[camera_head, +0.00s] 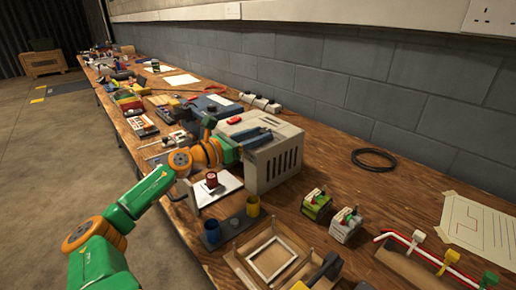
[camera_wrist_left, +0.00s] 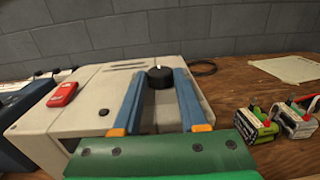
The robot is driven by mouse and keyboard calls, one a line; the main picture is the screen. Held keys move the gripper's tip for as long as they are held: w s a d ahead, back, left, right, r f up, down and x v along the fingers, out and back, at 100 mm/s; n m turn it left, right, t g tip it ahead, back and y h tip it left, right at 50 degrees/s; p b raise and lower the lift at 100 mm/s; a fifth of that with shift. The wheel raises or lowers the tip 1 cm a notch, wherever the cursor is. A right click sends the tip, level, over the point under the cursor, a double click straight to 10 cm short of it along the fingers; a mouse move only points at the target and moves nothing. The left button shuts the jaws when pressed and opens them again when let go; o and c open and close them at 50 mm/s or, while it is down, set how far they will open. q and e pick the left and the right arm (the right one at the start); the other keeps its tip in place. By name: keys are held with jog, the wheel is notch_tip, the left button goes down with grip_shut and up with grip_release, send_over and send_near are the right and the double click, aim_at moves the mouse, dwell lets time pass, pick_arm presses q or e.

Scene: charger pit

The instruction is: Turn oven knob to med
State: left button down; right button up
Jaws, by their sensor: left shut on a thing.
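The oven appears to be the beige box with slotted vents (camera_head: 285,167) on the bench; its pale top also shows in the left wrist view (camera_wrist_left: 97,95). The knob (camera_wrist_left: 160,78) is a round black dial on the box, with a small white mark at its far edge. My left gripper (camera_head: 266,132) reaches over the top of the box. In the left wrist view its two blue fingers (camera_wrist_left: 160,82) are shut on the knob, one on each side. The knob cannot be made out in the head view. I cannot read any setting labels. My right gripper is not in view.
A red object (camera_wrist_left: 62,94) lies on the box top. A white stand with a red cylinder (camera_head: 212,180) is in front. Small green and white blocks (camera_head: 316,205) stand to the right. A black cable ring (camera_head: 374,159) lies near the wall, with bare wood around it.

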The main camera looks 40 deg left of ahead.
pick_arm(q)
jog(key=shift+h, duration=0.3)
jog(key=shift+a+r, duration=0.1)
jog(key=shift+c, duration=2.2)
grip_release()
jog(key=shift+w, duration=0.1)
jog(key=s+a, duration=0.1)
jog(key=s, duration=0.6)
jog(key=shift+p, duration=0.45)
